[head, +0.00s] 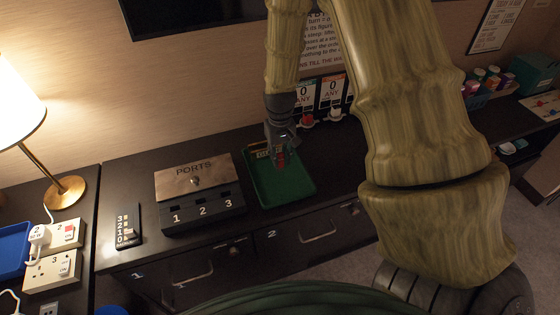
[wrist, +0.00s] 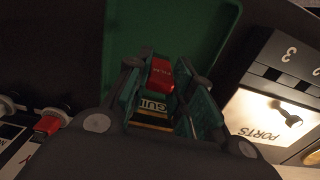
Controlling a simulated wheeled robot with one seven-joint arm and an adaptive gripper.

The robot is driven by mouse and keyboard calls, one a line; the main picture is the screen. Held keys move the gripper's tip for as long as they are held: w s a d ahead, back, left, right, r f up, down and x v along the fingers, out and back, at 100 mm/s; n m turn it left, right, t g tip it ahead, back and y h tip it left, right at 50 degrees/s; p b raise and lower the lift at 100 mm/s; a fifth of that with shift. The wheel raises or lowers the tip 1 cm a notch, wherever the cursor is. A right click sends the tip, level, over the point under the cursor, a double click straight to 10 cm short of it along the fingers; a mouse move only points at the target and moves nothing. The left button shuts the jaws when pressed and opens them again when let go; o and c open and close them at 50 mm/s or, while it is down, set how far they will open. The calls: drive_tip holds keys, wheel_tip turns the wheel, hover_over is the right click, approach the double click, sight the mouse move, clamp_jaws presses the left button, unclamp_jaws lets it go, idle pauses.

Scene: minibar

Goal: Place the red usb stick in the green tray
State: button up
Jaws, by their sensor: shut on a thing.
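The green tray (head: 297,192) lies on the dark counter, right of the PORTS box. My gripper (head: 281,152) points down over the far part of the tray and is shut on the red usb stick (head: 281,160). In the wrist view the red stick (wrist: 161,75) sits between my gripper's fingers (wrist: 160,88), with the green tray (wrist: 215,25) behind it. The gap between stick and tray floor cannot be told. A dark card with yellow edges and partly hidden lettering (wrist: 152,113) shows below the stick, between the fingers; it seems to lie at the tray's far end.
The PORTS box (head: 198,190), with numbered slots, stands close left of the tray. A black numbered panel (head: 128,226) lies farther left. Two dispensers with "0 ANY" signs (head: 331,92) stand behind, by the wall. Counter right of the tray is clear.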

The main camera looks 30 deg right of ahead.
sight(280, 171)
drive_tip(key=shift+f+p, duration=0.55)
drive_tip(key=shift+f, duration=1.15)
drive_tip(key=shift+f, duration=0.15)
drive_tip(key=o, duration=0.9)
drive_tip(key=shift+r, duration=0.25)
drive_tip(key=shift+r+b, duration=1.25)
drive_tip(key=shift+r, duration=4.7)
